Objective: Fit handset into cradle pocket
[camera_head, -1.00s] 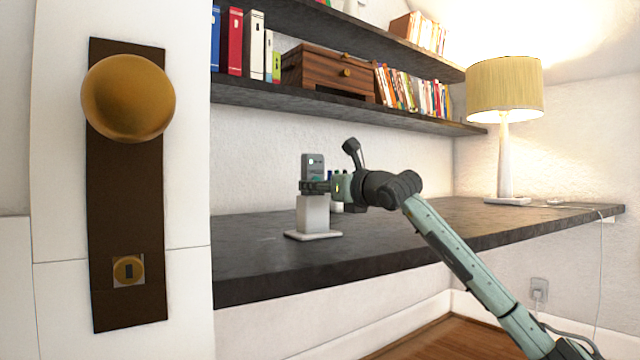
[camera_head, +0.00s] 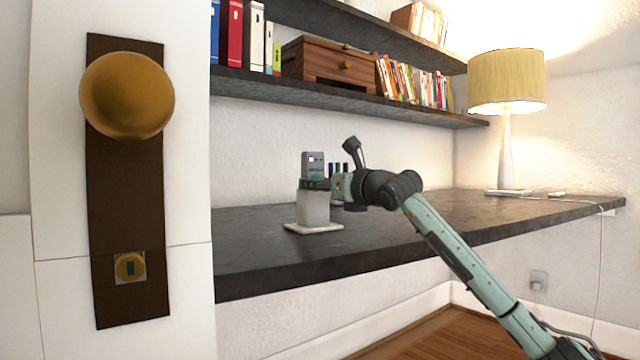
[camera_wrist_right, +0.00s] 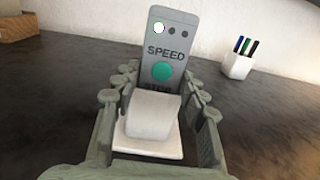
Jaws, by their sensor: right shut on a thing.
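The handset (camera_head: 313,163) is a grey upright block with a green button and the word SPEED, clear in the right wrist view (camera_wrist_right: 172,45). My right gripper (camera_head: 316,184) is shut on its lower part, with fingers on both sides. The white cradle (camera_head: 314,208) stands on a flat base plate (camera_head: 304,229) on the desk, directly below the handset in the head view. In the right wrist view the cradle (camera_wrist_right: 152,115) hides the handset's lower end. I cannot tell whether that end is inside the pocket. My left gripper is not in view.
A white cup with several pens (camera_wrist_right: 238,65) stands behind and right of the cradle on the dark desk (camera_head: 440,222). A lit lamp (camera_head: 507,150) stands far right. Shelves (camera_head: 350,98) run above. A panel with a brass knob (camera_head: 127,95) fills the left.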

